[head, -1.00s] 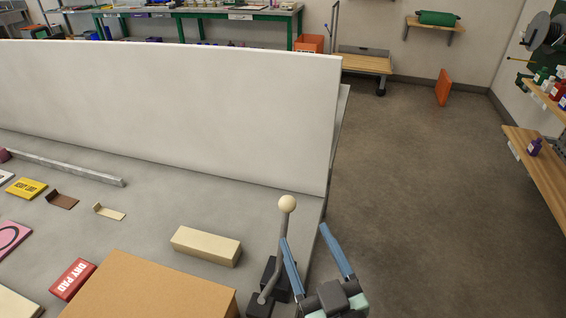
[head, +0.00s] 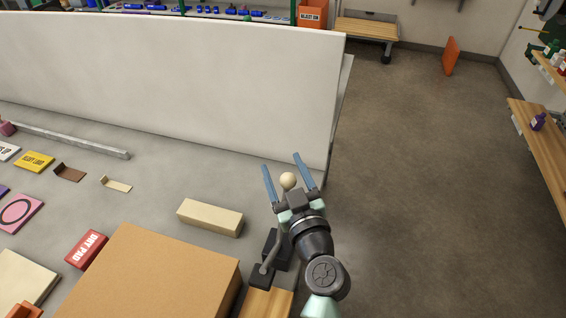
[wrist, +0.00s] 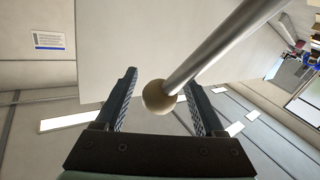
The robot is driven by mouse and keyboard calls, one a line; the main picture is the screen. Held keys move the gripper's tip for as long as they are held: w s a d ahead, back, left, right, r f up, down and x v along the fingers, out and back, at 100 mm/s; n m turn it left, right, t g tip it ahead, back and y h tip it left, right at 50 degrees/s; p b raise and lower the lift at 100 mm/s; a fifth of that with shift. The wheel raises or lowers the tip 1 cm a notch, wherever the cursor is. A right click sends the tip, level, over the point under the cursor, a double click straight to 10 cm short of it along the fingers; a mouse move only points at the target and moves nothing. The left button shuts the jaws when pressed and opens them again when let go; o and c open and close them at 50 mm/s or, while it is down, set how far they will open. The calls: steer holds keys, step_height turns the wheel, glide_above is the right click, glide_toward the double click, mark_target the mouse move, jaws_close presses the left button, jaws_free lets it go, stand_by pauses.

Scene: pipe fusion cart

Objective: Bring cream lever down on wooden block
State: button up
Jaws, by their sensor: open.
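The lever stands up from a dark base (head: 270,248) at the right end of the cart top, topped by a cream ball knob (head: 288,180). In the wrist view the cream knob (wrist: 158,97) and its grey metal rod (wrist: 222,45) show between my fingers, with a gap on each side. My gripper (head: 283,167) is open, its two blue fingers on either side of the knob in the head view. Part of the lever rod is hidden behind my gripper. The pale wooden block (head: 210,217) lies on the grey surface left of the lever.
A large brown box (head: 150,280) stands at the front, left of the lever base. A white upright panel (head: 180,85) runs along the back. A red dry pad box (head: 87,250) and several small items lie at the left. Open floor is on the right.

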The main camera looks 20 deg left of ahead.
steer(key=shift+w+a, duration=0.15)
steer(key=shift+w, duration=0.1)
jaws_close()
stand_by(1.4)
